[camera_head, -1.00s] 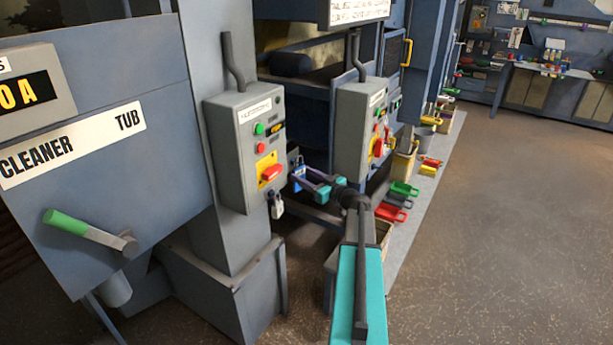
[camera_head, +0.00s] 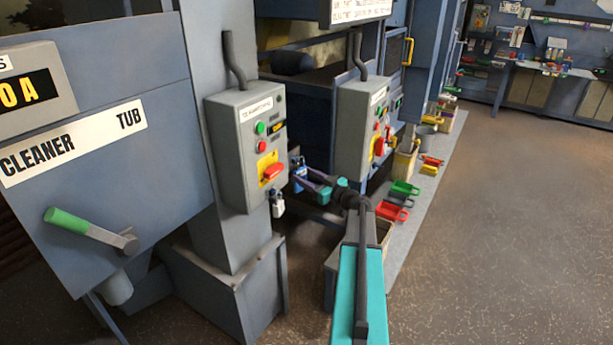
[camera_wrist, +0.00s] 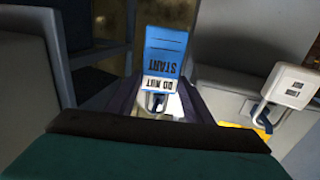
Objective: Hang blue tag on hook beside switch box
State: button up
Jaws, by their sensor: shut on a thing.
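The blue tag (camera_wrist: 166,52) with a white "DO NOT" band hangs between the fingers of my gripper (camera_wrist: 152,106) in the wrist view; its lettering is upside down there. The fingers are shut on it near a metal loop at its white end. In the head view the tag (camera_head: 299,181) is small, just right of the near grey switch box (camera_head: 233,150), at my gripper's (camera_head: 312,182) tips. The box has green and red buttons and a red switch on a yellow plate. The hook cannot be made out clearly; whether the tag touches it cannot be told.
A padlock (camera_head: 277,208) hangs below the red switch; a pale padlock-like body (camera_wrist: 292,86) shows at right in the wrist view. A second switch box (camera_head: 350,135) stands behind. Colored scoops (camera_head: 397,203) lie on the floor strip; the floor at right is open.

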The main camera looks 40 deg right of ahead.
jog(key=shift+f, duration=0.35)
dwell(0.5)
jog(key=o, duration=1.1)
jog(key=shift+s, duration=0.2)
jog(key=shift+s+d+f+p, duration=0.1)
jog(key=shift+s+d+p, duration=0.35)
jog(key=shift+s, duration=1.15)
jog(key=shift+s+d+f+p, duration=0.1)
jog(key=shift+s+d+p, duration=0.35)
jog(key=shift+s, duration=1.1)
jog(key=shift+s+d+f+p, duration=0.1)
jog(key=shift+s+d+p, duration=0.35)
jog(key=shift+s, duration=1.15)
jog(key=shift+a, duration=0.15)
